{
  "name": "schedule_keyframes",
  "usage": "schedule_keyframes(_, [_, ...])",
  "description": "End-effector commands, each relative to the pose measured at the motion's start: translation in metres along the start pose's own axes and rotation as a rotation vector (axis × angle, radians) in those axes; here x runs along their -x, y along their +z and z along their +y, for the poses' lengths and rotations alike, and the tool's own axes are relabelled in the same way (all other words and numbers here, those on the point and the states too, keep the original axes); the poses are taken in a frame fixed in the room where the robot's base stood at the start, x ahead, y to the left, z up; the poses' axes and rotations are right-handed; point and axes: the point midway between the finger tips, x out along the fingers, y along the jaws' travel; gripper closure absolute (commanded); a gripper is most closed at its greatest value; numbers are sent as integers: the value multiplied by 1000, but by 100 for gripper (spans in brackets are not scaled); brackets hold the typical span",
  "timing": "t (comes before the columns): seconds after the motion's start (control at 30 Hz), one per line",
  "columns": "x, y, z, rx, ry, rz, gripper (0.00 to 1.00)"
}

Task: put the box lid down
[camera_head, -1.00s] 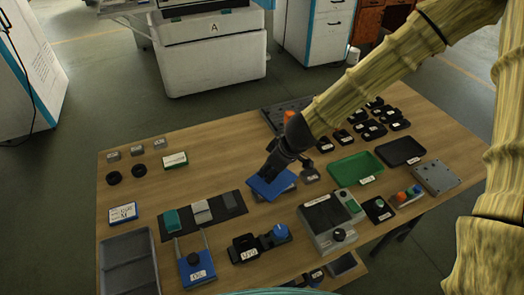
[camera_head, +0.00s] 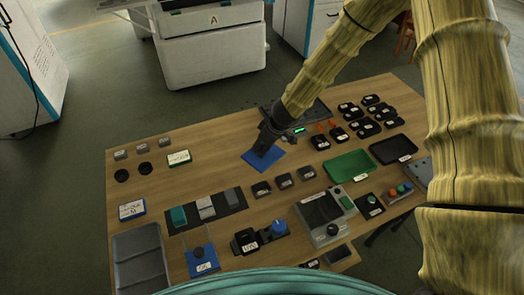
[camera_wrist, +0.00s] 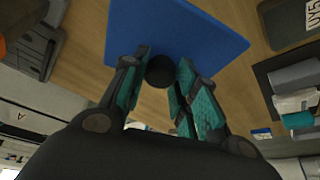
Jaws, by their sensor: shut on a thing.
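The box lid is a flat blue square plate (camera_head: 263,160) with a round black knob (camera_wrist: 160,72) on its top. My gripper (camera_head: 265,147) points down over it at the middle of the table. In the wrist view my gripper (camera_wrist: 165,62) has its two teal-padded fingers on either side of the knob, shut on it. The lid (camera_wrist: 185,28) fills the top of that view. It lies level at or just above the wood; I cannot tell whether it touches. The lid's underside is hidden. I cannot tell which item is its box.
The wooden table (camera_head: 215,175) is bare left of the lid. Small dark blocks (camera_head: 283,181) stand in a row in front. A green tray (camera_head: 350,165) and a black tray (camera_head: 393,149) lie to the right. A dark perforated plate (camera_head: 313,112) is behind my gripper.

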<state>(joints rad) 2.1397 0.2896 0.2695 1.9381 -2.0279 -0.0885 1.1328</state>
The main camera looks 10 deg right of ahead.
Motion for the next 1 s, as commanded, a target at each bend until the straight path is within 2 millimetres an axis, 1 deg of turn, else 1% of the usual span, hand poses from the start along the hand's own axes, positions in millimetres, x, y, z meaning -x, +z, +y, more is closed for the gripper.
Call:
schedule_keyframes(0.3, [-23, 10, -1, -1, -2, -1, 96])
schedule_keyframes(0.4, [-28, 12, 0, -1, -1, 0, 96])
schedule_keyframes(0.93, [-34, 14, 0, -1, 0, 0, 96])
schedule_keyframes(0.97, [-33, 14, 0, -1, 0, 0, 69])
schedule_keyframes(1.0, [-32, 14, 0, -1, 0, 0, 62])
